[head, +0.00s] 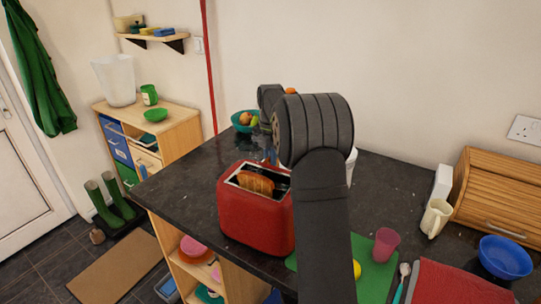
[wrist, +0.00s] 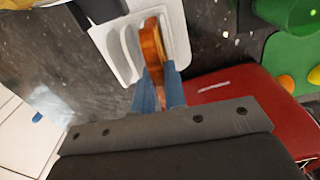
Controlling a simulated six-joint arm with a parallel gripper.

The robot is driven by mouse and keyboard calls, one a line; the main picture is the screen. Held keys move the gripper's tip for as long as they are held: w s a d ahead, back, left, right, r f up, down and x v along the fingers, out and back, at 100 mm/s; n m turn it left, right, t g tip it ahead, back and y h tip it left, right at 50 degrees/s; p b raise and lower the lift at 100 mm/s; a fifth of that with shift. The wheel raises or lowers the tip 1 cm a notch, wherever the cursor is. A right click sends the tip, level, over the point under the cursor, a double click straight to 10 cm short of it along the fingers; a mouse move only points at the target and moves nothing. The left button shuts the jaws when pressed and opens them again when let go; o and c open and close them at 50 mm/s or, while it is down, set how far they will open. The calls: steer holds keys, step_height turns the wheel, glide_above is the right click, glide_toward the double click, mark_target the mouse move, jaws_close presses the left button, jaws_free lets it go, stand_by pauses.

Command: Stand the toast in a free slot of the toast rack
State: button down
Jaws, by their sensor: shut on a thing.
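A slice of toast (wrist: 152,48) is seen edge-on in the wrist view, pinched between the blue fingertips of my gripper (wrist: 158,88). The white toast rack (wrist: 103,37) lies under and around it, with upright dividers to the left of the slice. The slice runs in line with the dividers, over the right part of the rack. I cannot tell whether its lower edge is inside a slot or above it. In the head view my arm hides the held slice and most of the rack area. Another slice (head: 256,183) stands in the red toaster (head: 255,220).
The toaster also shows in the wrist view (wrist: 235,105), close right of my gripper. A green mat (head: 376,265) with a pink cup (head: 386,245) lies right of my arm. A teal fruit bowl (head: 241,127) stands at the back. The dark counter left of the rack is clear.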

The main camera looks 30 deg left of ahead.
stand_by(0.4)
steer(key=c, duration=1.4)
jaws_free()
steer(key=shift+r, duration=0.1)
steer(key=shift+r, duration=3.85)
steer(key=shift+f, duration=4)
